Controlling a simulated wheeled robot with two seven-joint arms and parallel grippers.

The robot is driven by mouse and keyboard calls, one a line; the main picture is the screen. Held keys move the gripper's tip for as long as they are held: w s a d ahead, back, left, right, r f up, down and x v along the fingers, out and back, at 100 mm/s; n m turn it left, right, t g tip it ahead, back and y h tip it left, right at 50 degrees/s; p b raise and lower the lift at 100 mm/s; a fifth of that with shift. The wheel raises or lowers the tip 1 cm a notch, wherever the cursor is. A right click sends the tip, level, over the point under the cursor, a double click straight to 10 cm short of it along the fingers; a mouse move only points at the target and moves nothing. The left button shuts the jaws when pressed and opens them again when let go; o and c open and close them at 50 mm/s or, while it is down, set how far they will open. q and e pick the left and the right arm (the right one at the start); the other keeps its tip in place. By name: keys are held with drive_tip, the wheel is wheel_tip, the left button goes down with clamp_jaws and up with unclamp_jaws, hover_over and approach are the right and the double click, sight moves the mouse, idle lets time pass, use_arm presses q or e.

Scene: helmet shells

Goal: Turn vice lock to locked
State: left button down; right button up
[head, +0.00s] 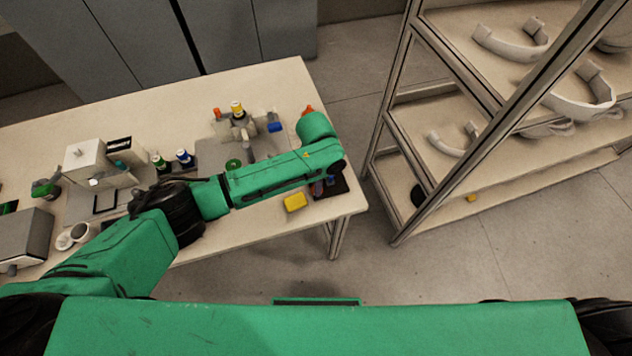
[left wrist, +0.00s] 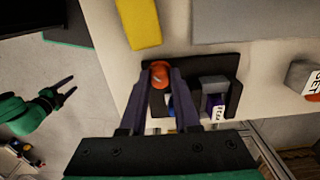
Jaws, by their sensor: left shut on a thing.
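The vice (left wrist: 232,72) is a dark base at the table edge with a grey block and a purple and white part on it. An orange-red knob (left wrist: 159,70) stands at its left end in the left wrist view. My left gripper (left wrist: 160,82) is shut on this knob, with one dark finger on either side. In the head view my left arm hides much of the vice (head: 340,186), and the left gripper points down at it. My right gripper (left wrist: 68,90) shows at the left of the left wrist view, open and empty, away from the table.
A yellow block (head: 295,202) lies on the table beside the vice; it also shows in the left wrist view (left wrist: 139,22). Bottles, a white machine (head: 88,160) and a cup stand further left. A shelf rack (head: 385,140) with white helmet shells stands to the right.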

use_arm(q)
drive_tip(key=shift+w+r, duration=0.15)
drive_tip(key=c, duration=0.9)
unclamp_jaws()
wheel_tip(320, 180, up, 14)
drive_tip(key=shift+r+b, duration=0.25)
drive_tip(key=shift+b, duration=0.5)
